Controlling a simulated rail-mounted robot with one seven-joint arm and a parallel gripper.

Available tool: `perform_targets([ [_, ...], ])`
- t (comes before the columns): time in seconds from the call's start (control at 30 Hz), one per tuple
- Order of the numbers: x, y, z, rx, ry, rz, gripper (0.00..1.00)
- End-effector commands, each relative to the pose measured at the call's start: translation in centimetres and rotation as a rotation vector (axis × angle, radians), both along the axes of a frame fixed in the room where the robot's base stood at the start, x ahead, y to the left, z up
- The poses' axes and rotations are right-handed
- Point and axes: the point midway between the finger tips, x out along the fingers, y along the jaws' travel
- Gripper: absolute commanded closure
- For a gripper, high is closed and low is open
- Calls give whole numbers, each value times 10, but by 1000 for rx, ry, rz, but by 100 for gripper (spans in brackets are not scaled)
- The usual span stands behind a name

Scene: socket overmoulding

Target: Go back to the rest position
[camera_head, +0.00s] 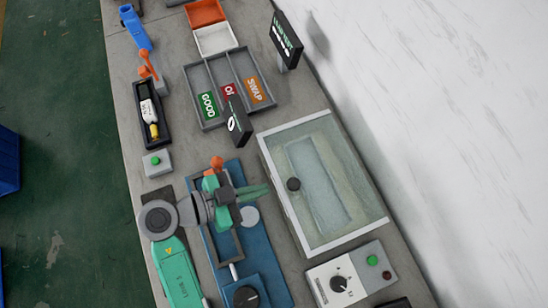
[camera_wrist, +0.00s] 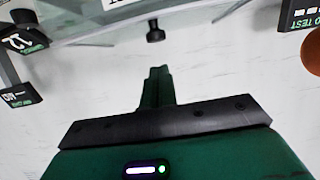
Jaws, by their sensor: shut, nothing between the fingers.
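My gripper (camera_head: 262,191) is in the air over the blue fixture (camera_head: 262,258), beside the left edge of the glass-lidded box. Its green fingers point right in the head view. In the wrist view my gripper (camera_wrist: 156,75) shows its fingers together, with nothing between them. The part of the blue fixture under my arm is hidden.
The glass-lidded box (camera_head: 273,163) is closed, with a dark knob. A sorting tray (camera_head: 197,78) with labelled lanes stands further back, beside small dark signs (camera_head: 237,124). A dark tray (camera_head: 166,135) holds a bottle-like item. A control box (camera_head: 338,284) stands front right.

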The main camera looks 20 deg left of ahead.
Motion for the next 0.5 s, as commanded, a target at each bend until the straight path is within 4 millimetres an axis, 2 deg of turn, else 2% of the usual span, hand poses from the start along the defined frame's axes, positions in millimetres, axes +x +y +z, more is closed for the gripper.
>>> perform_targets([
  [0.13, -7, 7, 4, 0, 0, 0, 100],
  [0.5, -8, 7, 4, 0, 0, -1, 100],
])
